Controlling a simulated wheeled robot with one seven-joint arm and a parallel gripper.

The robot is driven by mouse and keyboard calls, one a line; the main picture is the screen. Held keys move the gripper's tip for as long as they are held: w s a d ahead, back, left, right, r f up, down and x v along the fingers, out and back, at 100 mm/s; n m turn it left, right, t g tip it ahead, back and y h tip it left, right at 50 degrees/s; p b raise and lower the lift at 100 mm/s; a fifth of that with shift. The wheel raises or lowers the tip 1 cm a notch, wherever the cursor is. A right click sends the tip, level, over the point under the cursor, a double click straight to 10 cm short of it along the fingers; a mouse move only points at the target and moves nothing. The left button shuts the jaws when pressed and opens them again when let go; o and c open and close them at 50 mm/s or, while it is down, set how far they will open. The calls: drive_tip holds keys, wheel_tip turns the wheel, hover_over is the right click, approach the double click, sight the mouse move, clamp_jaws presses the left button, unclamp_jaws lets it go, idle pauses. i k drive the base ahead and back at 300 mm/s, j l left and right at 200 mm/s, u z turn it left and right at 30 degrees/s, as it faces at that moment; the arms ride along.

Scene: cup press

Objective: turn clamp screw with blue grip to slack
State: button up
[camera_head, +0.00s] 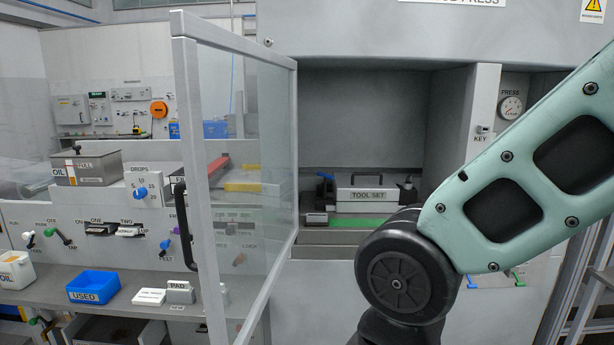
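A clamp with a blue grip (325,177) shows inside the press opening, at the left end of the block labelled TOOL SET (366,194). It is small in the picture, and I cannot tell how its screw is turned. A darker clamp (407,187) stands at the block's right end, partly behind my arm; its grip colour is unclear. My pale green arm crosses the right side and ends in view at a dark joint in front of the press. My gripper is not in view.
The framed glass door (222,150) stands open towards me, left of the press opening. A green strip (357,223) lies before the block. The left bench holds a blue USED bin (93,287), a PAD box (180,292), and a panel with knobs and levers.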

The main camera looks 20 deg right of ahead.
sight(325, 198)
drive_tip(key=i+l+u, duration=0.2)
drive_tip(key=l+u, duration=0.2)
drive_tip(key=l, duration=0.2)
drive_tip(key=i+l+u, duration=0.2)
drive_tip(key=l, duration=0.15)
drive_tip(key=l+u, duration=0.2)
drive_tip(key=i+l, duration=0.05)
drive_tip(key=l, duration=0.1)
